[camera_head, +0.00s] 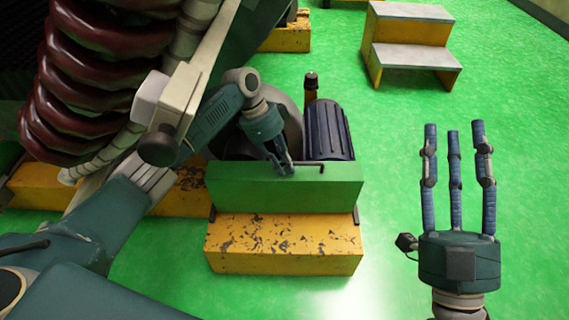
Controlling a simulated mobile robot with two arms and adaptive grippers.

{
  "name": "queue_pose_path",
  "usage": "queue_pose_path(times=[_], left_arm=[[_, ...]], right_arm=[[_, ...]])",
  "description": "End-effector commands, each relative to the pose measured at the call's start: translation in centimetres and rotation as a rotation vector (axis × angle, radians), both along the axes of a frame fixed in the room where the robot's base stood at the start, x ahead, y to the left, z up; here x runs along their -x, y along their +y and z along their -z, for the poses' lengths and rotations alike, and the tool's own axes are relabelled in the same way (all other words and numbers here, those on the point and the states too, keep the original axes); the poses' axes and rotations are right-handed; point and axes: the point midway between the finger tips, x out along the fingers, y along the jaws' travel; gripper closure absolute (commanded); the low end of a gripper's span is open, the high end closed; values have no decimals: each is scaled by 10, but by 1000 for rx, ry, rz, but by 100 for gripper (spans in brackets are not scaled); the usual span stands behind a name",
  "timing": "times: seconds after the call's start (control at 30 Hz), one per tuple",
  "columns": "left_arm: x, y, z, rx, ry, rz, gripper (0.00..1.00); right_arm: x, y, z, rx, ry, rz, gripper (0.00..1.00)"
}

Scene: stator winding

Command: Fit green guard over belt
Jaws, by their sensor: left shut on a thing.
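The green guard (285,197) is a long box-like cover. It stands on a yellow, chipped base (284,246) in the middle of the view, in front of a dark ribbed motor (328,130). My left gripper (284,168) is shut on the handle at the top of the guard, its fingers partly hiding that handle. The belt cannot be seen; the guard and my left arm cover that area. My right gripper (455,130) is open and empty over the green floor at the right, its three fingers spread and pointing away, apart from the guard.
A yellow step stool (408,45) with grey treads stands at the back right. Large dark-red coils (85,80) fill the upper left, close to my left arm. Another yellow block (290,35) is at the back. Green floor (400,110) is free at the right.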

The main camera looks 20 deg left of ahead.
Motion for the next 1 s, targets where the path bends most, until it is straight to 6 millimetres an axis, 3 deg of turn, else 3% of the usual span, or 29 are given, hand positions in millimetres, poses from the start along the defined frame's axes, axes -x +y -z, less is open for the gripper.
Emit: queue_pose_path(times=[1.0], left_arm=[[0,-1,-3,3,-4,0,100]], right_arm=[[-5,0,6,11,36,3,60]])
